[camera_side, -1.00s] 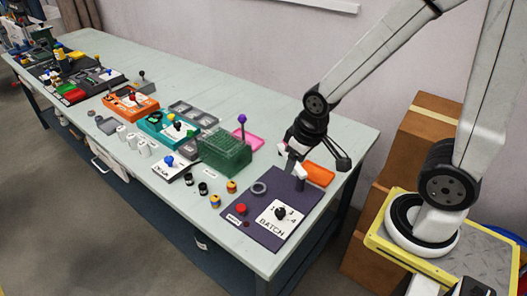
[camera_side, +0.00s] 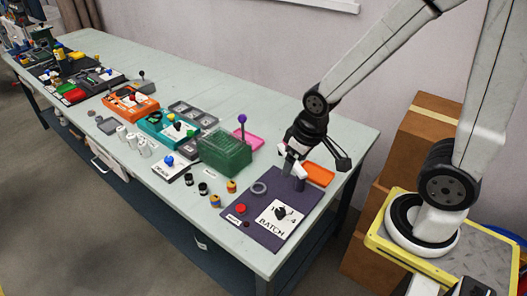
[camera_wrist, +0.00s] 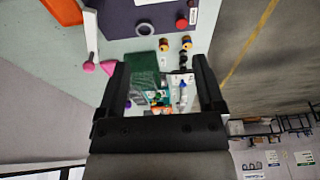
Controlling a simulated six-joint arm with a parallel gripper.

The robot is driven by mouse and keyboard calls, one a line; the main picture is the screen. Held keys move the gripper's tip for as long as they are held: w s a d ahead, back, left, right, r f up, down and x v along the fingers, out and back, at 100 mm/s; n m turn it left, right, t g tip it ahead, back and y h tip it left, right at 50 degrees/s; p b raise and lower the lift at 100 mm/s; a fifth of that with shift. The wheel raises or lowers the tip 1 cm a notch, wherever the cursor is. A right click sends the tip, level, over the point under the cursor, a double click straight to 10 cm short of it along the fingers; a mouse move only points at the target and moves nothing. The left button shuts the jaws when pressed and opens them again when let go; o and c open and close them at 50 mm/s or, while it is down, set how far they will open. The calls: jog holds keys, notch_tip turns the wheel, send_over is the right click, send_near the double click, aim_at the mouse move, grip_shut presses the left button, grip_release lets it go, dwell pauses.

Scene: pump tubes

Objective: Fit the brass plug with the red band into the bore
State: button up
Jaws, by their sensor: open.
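Two small yellow-brass plugs with coloured bands stand upright on the bench beside the purple panel. One plug (camera_side: 231,186) is nearer the grey ring, and the other plug (camera_side: 214,201) is nearer the front edge. My gripper (camera_wrist: 160,68) is open and empty, above the panel's back part, away from the plugs.
The purple panel (camera_side: 262,241) carries a red button (camera_side: 240,209) and a dial with a BATCH label. Black cylinders (camera_side: 203,188) stand beyond the plugs. A green box (camera_side: 224,153), a purple-topped lever (camera_side: 242,120) and an orange tray (camera_side: 319,174) are nearby. Bare bench lies along the front.

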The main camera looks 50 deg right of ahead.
jog(key=w+f+m+g, duration=0.1)
jog(key=w+f+m, duration=0.35)
jog(key=w, duration=0.95)
jog(key=m+g, duration=0.2)
jog(key=m, duration=0.2)
send_over(231, 184)
jog(key=f, duration=1)
jog(key=shift+s+f, duration=0.15)
jog(key=shift+s, duration=0.1)
jog(key=shift+w+f+m, duration=0.25)
jog(key=shift+w+f, duration=0.05)
jog(key=shift+f, duration=1.45)
jog(key=shift+f, duration=0.1)
jog(key=shift+f, duration=2.5)
grip_shut()
